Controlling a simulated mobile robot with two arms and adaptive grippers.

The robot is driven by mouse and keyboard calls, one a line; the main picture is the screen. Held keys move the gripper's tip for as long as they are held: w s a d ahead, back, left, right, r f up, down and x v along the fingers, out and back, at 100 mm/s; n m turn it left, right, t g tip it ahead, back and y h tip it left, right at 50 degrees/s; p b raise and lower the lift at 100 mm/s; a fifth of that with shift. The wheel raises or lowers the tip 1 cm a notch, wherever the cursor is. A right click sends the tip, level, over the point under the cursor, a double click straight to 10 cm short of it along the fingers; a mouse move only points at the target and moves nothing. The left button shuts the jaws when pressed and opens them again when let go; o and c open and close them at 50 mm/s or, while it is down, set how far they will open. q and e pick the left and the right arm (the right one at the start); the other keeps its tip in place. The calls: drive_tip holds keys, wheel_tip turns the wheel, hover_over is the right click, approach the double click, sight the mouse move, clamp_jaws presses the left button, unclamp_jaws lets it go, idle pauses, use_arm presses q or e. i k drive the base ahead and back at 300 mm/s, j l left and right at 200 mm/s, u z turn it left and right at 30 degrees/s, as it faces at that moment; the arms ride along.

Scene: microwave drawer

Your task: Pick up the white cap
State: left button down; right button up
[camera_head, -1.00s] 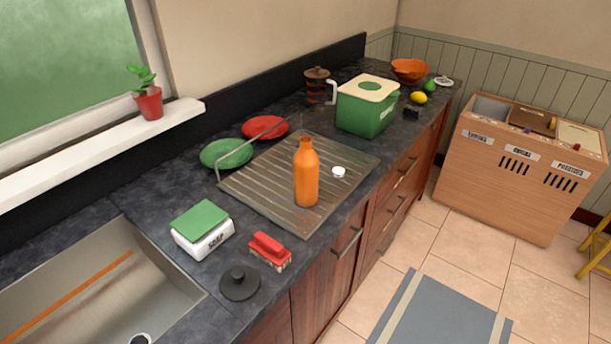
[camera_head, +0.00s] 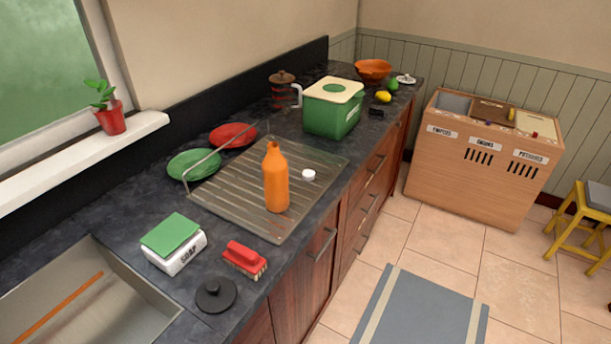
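A small white cap (camera_head: 308,174) lies on the ribbed draining board (camera_head: 225,190), just right of an orange bottle (camera_head: 276,182). The bottle stands upright with no cap on its neck. The cap and bottle are apart. Neither of my grippers shows in the head view.
Behind the board are a green plate (camera_head: 194,165), a red plate (camera_head: 233,135) and a wire rail. A green bin (camera_head: 332,112) stands beyond it. A soap box (camera_head: 174,246), red brush (camera_head: 244,259) and black lid (camera_head: 216,294) lie in front, near the sink (camera_head: 90,310). The floor at right is mostly clear.

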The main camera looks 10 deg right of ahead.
sight(308, 174)
drive_tip(key=u, duration=0.3)
drive_tip(key=i+l+u, duration=0.1)
drive_tip(key=l+u, duration=0.75)
drive_tip(key=l, duration=0.2)
drive_tip(key=k+l+u, duration=0.1)
drive_tip(key=l+u, duration=0.35)
drive_tip(key=l, duration=0.15)
